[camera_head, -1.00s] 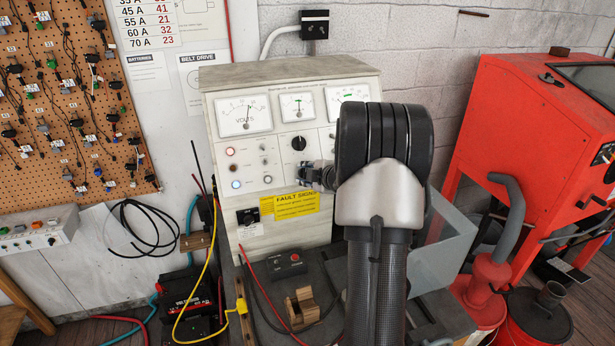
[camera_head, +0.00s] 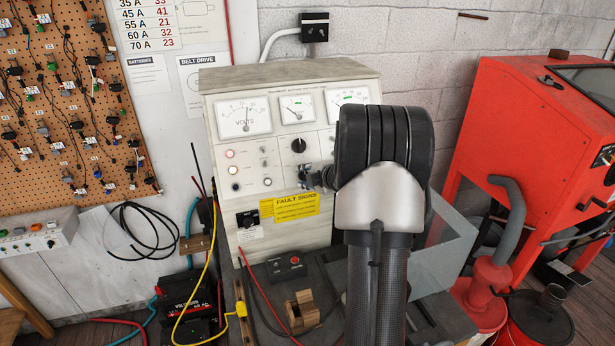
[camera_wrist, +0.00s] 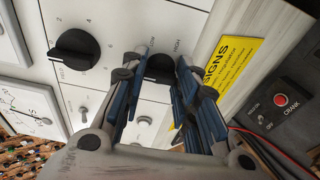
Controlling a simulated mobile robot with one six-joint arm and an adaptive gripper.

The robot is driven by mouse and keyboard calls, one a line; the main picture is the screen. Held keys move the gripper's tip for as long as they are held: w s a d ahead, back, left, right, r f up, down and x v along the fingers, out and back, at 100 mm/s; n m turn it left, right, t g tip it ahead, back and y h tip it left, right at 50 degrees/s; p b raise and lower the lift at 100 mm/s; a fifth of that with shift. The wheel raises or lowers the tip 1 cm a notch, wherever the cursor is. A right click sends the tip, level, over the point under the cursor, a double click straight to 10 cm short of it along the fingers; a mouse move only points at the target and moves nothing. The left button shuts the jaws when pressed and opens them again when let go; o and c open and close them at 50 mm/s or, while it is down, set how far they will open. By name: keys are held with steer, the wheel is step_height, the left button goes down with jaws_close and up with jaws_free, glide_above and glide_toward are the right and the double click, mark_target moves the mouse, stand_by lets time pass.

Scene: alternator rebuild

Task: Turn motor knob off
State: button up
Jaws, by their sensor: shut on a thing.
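LOW and HIGH are printed beside this knob. Its pointer is hidden between the fingers, and its name label cannot be read. My arm covers the panel's right part in the head view. Another black knob (camera_head: 299,146) sits higher on the panel and also shows in the wrist view (camera_wrist: 75,53), apart from the fingers.
Three meters, including the volts meter (camera_head: 243,117), line the panel's top. A yellow fault signs label (camera_head: 291,206) is below the gripper. A box with a red crank button (camera_head: 287,266) and a wooden block (camera_head: 301,309) stand on the bench top.

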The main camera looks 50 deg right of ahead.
steer(key=o, duration=1.1)
steer(key=shift+c, duration=0.2)
steer(key=v, duration=1.2)
steer(key=shift+f, duration=0.1)
